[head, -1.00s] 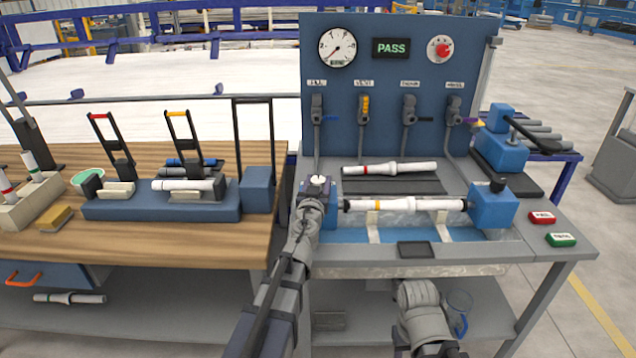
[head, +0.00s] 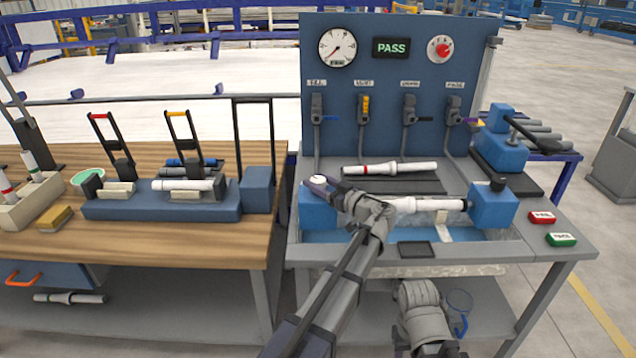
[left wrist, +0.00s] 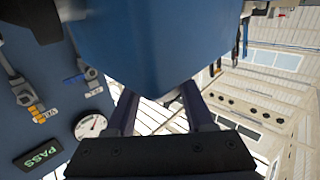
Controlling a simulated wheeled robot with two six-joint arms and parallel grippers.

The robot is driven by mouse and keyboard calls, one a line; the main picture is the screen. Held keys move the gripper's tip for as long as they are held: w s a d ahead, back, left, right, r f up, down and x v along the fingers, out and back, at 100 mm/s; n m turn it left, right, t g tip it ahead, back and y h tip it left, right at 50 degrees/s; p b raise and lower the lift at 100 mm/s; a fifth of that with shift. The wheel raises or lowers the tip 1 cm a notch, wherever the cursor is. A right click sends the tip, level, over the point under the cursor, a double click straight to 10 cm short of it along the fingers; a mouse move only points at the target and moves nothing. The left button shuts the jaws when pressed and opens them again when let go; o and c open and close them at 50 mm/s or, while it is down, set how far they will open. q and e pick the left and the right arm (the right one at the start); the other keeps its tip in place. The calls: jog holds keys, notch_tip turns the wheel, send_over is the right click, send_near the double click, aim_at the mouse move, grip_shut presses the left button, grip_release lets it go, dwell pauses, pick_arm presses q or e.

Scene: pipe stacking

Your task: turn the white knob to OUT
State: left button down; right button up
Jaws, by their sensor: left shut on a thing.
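The white knob (head: 318,181) sits on top of the blue block (head: 318,212) at the left end of the test trough. My left gripper (head: 324,185) reaches it from the right and is shut on it. In the left wrist view the two fingers (left wrist: 160,103) run up to the blue block (left wrist: 155,45), and the knob between them is hidden. No OUT marking can be read. My right arm hangs low at the front, and its gripper does not show.
A white pipe (head: 425,204) lies in the trough towards the right blue block (head: 493,207), partly behind my left wrist. Another pipe with a red band (head: 390,168) lies on the dark mat behind. The panel display (head: 391,48) reads PASS.

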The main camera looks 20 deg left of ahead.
pick_arm(q)
jog(key=n+g, duration=0.1)
jog(key=g, duration=0.1)
jog(key=n+g+y, duration=0.1)
jog(key=n+g, duration=0.1)
jog(key=n+g+y, duration=0.1)
jog(key=g, duration=0.2)
jog(key=shift+w+n, duration=0.25)
jog(key=shift+n, duration=0.05)
jog(key=shift+s+n+g, duration=0.1)
jog(key=shift+n+g, duration=0.5)
jog(key=shift+g, duration=0.3)
jog(key=shift+s+g, duration=0.1)
jog(key=shift+g, duration=0.2)
jog(key=shift+c, duration=1.4)
grip_release()
jog(key=d, duration=0.7)
jog(key=shift+w+d, duration=0.25)
jog(key=shift+d, duration=0.15)
